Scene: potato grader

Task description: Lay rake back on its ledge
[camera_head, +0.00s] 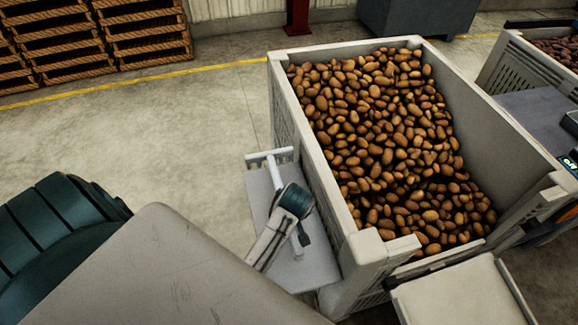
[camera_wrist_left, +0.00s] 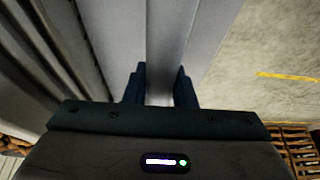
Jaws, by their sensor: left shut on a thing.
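The pale rake (camera_head: 269,156) is over the grey ledge (camera_head: 315,268) on the left side of the potato crate. Its crosswise head is at the ledge's far end, and its handle runs toward me. My left gripper (camera_head: 300,212) is over the ledge, shut on the handle. In the left wrist view the pale grey handle (camera_wrist_left: 165,45) passes between the dark fingers of my left gripper (camera_wrist_left: 163,85). The gripper hides part of the handle in the head view. I cannot tell whether the rake touches the ledge. My right gripper is not in view.
The large grey crate (camera_head: 283,100) full of potatoes (camera_head: 385,140) stands right beside the ledge. Wooden pallets (camera_head: 140,35) are stacked at the back left. A second crate (camera_head: 505,68) is at the right. Concrete floor (camera_head: 190,130) is clear left of the ledge.

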